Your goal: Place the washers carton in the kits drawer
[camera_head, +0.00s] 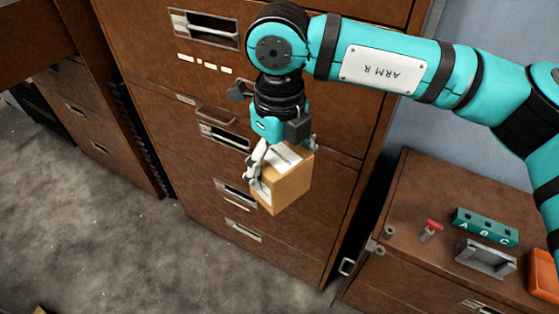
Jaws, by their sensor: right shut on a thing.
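My right gripper (280,160) is shut on a small brown carton (290,187) with white labels on its top and side. It holds the carton in the air in front of a tall brown cabinet (150,40) with several drawers. Part of a drawer front is hidden behind the gripper and carton. I cannot read the labels, so I cannot tell which drawer is the kits drawer. No drawer clearly stands pulled out. My left gripper is not in view.
A low brown cabinet (400,190) stands at the right. On it are a teal block marked A B C (486,226), a grey metal holder (485,259), a red-topped item (431,229) and an orange bin (543,275). The grey floor (100,230) at left is mostly clear.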

